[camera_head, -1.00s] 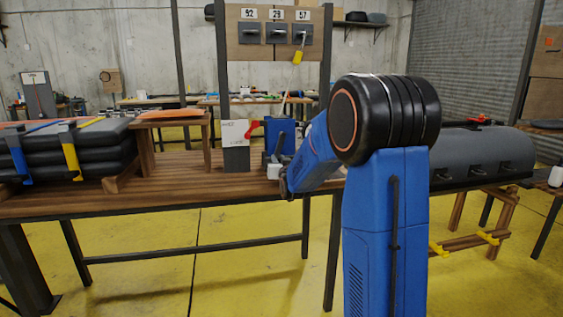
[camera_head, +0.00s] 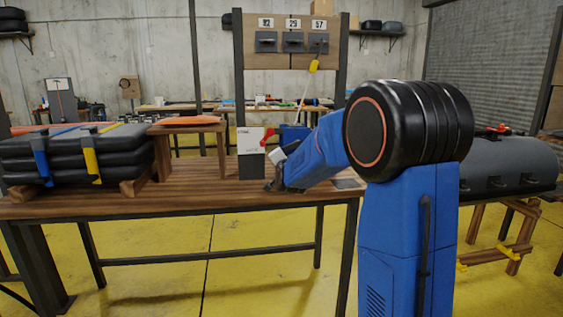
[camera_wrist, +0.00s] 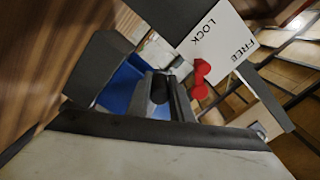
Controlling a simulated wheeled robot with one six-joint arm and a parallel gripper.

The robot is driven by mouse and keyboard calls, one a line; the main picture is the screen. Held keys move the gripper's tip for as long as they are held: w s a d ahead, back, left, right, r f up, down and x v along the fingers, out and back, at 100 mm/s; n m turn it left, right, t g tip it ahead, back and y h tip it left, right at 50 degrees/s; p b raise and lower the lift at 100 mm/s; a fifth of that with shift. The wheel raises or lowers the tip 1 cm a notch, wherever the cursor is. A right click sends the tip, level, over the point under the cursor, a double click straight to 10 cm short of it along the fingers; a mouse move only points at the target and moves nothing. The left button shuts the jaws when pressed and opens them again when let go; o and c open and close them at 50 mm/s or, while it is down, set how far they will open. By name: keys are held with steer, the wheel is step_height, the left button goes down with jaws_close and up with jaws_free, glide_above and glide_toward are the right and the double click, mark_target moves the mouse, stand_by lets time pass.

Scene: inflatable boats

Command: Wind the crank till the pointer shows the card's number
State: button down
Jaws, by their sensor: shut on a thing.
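My gripper (camera_head: 272,184) is low over the wooden bench, just in front of a card on a dark block. In the wrist view my gripper (camera_wrist: 167,92) has its dark fingers close together around a small black handle (camera_wrist: 160,82). The handle is in front of a blue device (camera_wrist: 122,85), which is partly hidden by my arm in the head view (camera_head: 296,134). The white card (camera_wrist: 222,40) reads LOCK and FREE. A red lever (camera_wrist: 200,78) is beside it. I cannot make out a pointer or its scale.
Number labels 92, 29 and 57 top a board (camera_head: 290,20) at the back. Stacked dark folded boats (camera_head: 60,155) and a small wooden stand (camera_head: 190,128) occupy the bench's left. The bench front (camera_head: 130,203) is clear.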

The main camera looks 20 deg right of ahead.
steer(key=shift+w+a+r+m, duration=0.1)
steer(key=shift+a+r+m, duration=0.05)
steer(key=shift+r+m, duration=0.5)
steer(key=shift+a+r+m, duration=0.15)
steer(key=shift+r+m, duration=0.45)
steer(key=shift+m, duration=0.05)
steer(key=c, duration=1.6)
jaws_free()
steer(key=shift+o, duration=0.2)
steer(key=shift+f, duration=0.1)
steer(key=v, duration=1.7)
steer(key=shift+s, duration=0.25)
